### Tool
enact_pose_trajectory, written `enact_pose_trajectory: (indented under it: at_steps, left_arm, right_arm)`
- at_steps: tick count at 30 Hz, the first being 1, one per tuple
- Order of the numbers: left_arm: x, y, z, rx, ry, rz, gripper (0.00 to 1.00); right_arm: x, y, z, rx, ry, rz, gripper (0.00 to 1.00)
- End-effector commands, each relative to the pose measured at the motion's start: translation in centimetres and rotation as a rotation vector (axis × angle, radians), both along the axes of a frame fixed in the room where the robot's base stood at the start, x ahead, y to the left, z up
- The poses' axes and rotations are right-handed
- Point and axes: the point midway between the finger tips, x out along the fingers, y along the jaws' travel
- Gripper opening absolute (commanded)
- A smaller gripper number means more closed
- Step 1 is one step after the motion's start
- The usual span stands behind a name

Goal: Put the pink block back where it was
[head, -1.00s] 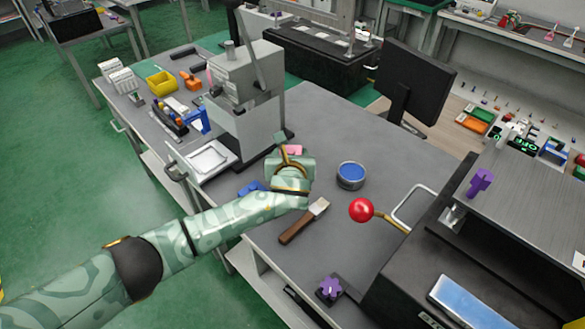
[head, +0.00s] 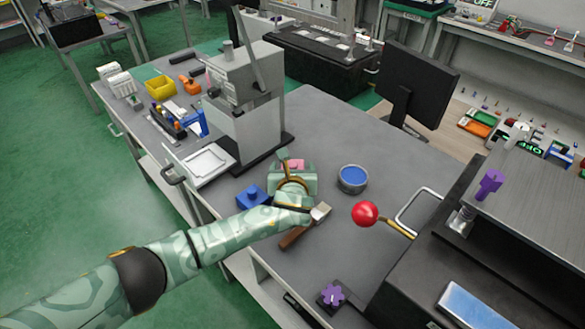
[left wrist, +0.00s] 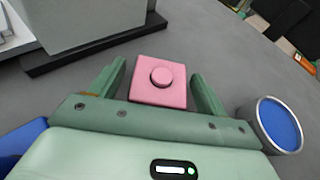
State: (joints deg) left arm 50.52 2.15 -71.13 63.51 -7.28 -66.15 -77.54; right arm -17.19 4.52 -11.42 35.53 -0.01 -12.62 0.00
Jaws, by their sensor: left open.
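The pink block (left wrist: 158,82), square with a round knob on top, stands on the grey table. In the left wrist view it sits between the spread fingers of my left gripper (left wrist: 160,90), with grey table showing on both sides of it. In the head view the pink block (head: 296,164) is partly hidden behind my left gripper (head: 290,168). My left gripper is open. My right gripper is not in view.
A blue block (head: 252,197) is left of my gripper, and a round tin with blue contents (head: 352,179) is right. A brush (head: 293,237) lies partly under my arm. A red-knobbed lever (head: 365,213) and a grey press (head: 245,100) stand nearby.

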Motion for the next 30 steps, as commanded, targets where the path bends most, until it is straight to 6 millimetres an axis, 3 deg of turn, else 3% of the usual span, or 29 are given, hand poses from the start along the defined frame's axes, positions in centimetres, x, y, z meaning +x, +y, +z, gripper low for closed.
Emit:
enact_pose_trajectory:
  at_steps: [5,13,21,30]
  left_arm:
    - [-0.4,0.0,0.8,0.0,0.0,-0.001,0.76]
    - [-5.9,0.0,3.5,-0.003,-0.001,-0.001,0.76]
    - [-10.4,0.0,4.9,-0.001,-0.001,0.0,0.76]
    - [-11.1,0.0,5.0,0.0,-0.001,0.001,0.76]
  right_arm:
    - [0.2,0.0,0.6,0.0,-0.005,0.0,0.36]
    - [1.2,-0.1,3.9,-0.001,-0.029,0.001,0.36]
    - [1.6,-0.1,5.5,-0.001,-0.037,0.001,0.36]
    - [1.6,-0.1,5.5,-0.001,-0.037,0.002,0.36]
